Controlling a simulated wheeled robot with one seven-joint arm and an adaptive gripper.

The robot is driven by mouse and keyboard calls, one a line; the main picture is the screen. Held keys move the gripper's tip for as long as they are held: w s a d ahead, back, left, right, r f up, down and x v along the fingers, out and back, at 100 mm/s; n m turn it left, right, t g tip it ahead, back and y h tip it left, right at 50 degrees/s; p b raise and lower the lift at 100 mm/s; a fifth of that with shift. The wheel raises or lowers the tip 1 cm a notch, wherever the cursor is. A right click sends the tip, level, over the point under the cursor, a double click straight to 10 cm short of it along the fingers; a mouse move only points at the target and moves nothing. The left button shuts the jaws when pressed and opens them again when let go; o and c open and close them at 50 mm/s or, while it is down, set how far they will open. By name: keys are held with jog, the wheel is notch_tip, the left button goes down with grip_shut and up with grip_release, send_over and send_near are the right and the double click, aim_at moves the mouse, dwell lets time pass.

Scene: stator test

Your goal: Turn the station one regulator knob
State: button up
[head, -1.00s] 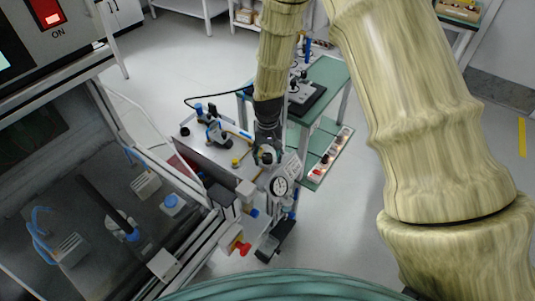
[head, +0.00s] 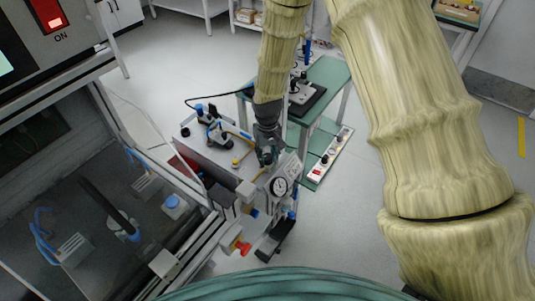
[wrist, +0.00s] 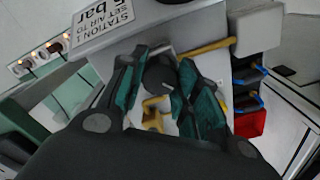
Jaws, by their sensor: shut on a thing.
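The dark round regulator knob (wrist: 159,74) is in the middle of the wrist view, between the teal pads of my gripper (wrist: 162,68). The fingers are closed on its two sides. In the head view my gripper (head: 266,157) reaches down to the regulator block, just above the white dial gauge (head: 279,186); the knob is hidden there. A tilted sign (wrist: 103,22) at the top left of the wrist view reads "STATION 1 SET AIR TO 5 bar". A yellow fitting (wrist: 152,115) shows between the fingers.
A red valve handle (head: 242,247) sticks out below the gauge. A glazed cabinet (head: 110,180) stands close on the left. A green-topped table (head: 327,72) with equipment and a power strip (head: 330,157) stand behind to the right. The floor (head: 340,225) to the right is clear.

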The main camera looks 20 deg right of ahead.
aim_at(268, 156)
jog(key=shift+n, duration=1.3)
jog(key=o, duration=1.1)
jog(key=shift+c, duration=0.2)
notch_tip(268, 156, up, 12)
